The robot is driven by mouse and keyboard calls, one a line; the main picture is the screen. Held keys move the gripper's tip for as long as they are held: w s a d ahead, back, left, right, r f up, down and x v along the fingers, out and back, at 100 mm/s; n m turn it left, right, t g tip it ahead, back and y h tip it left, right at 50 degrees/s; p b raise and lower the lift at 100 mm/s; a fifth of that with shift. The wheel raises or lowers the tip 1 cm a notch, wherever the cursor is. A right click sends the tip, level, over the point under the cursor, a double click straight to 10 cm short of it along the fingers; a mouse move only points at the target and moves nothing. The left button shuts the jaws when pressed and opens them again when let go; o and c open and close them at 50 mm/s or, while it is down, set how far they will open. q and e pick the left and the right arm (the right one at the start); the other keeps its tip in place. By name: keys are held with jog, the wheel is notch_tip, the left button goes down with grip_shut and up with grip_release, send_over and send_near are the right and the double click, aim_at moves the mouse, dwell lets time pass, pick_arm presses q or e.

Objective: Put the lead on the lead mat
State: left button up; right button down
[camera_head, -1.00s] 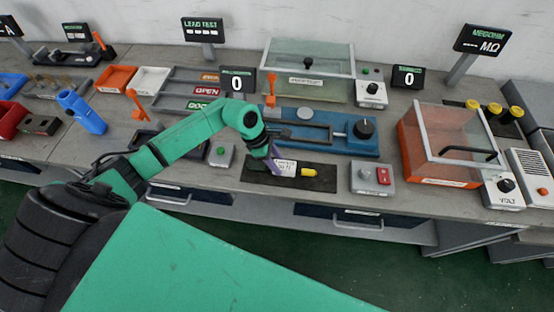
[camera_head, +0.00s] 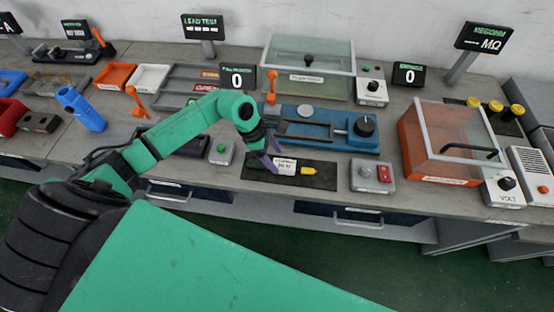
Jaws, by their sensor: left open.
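A dark mat (camera_head: 295,182) lies at the front edge of the bench, in the middle of the head view. A small yellow piece (camera_head: 308,170), which looks like an end of the lead, lies on it, just right of a white label (camera_head: 285,167). Any rest of the lead is too small or hidden to tell. My left gripper (camera_head: 273,155) is over the mat's left back part, its purple fingers apart beside the label. It is left of the yellow piece and not around it. My right gripper is not in view.
A blue fixture (camera_head: 312,142) with a black knob stands just behind the mat. A grey box with a red switch (camera_head: 371,176) is to its right and a green-button box (camera_head: 221,152) to its left. An orange, clear-lidded box (camera_head: 440,170) stands further right.

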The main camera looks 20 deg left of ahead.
pick_arm(q)
jog(key=b+v, duration=0.2)
jog(key=v, duration=0.8)
jog(key=shift+f, duration=0.1)
